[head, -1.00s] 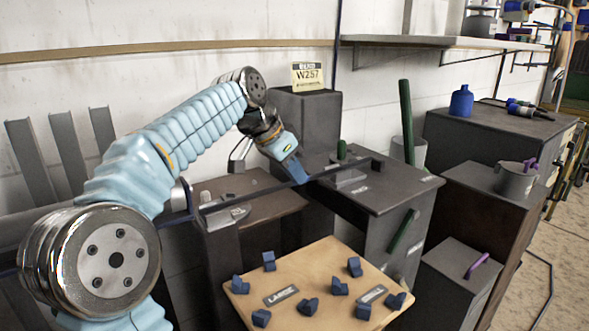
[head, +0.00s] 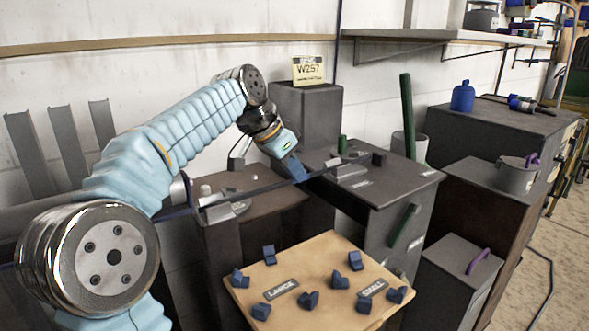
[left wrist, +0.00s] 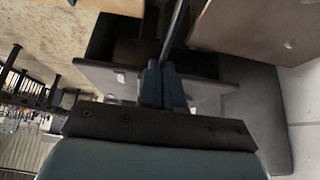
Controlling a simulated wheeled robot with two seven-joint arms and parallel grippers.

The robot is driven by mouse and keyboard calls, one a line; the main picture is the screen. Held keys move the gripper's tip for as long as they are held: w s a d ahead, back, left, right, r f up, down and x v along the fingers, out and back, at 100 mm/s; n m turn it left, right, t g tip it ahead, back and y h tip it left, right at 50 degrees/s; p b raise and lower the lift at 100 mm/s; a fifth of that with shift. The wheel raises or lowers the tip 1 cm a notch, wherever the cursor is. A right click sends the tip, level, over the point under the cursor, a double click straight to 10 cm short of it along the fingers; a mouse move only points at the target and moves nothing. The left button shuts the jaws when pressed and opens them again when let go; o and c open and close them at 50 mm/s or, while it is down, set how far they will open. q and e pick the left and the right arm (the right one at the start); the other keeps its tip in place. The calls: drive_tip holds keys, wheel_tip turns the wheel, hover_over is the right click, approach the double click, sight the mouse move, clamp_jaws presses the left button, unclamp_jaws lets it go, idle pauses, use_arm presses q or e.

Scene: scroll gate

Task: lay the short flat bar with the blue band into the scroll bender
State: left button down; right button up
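My left gripper (head: 298,172) is shut on a long, thin dark bar (head: 250,191), above the gap between two dark benches. The bar runs from the left bench towards the right one. In the left wrist view the blue fingers (left wrist: 162,84) close around the bar (left wrist: 177,32). I cannot make out a blue band. A round-plate fixture (head: 228,206) with a pale knob is on the left bench, partly behind the bar. I cannot tell whether this is the scroll bender. Whether the bar touches either bench is unclear. My right gripper is out of view.
A wooden board (head: 322,262) with several small blue blocks and LARGE and SMALL labels stands in front. The right bench (head: 398,181) carries a green peg and metal plates. A grey pillar (head: 308,112) with a W257 sign stands behind the gripper.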

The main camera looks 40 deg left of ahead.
use_arm(q)
drive_tip(key=shift+f, duration=0.2)
idle(0.3)
drive_tip(key=c, duration=1.2)
unclamp_jaws()
drive_tip(key=p+v, duration=0.2)
drive_tip(key=v, duration=1.1)
drive_tip(key=shift+s+a+r, duration=0.1)
drive_tip(key=shift+s+r, duration=0.05)
drive_tip(key=shift+r, duration=0.2)
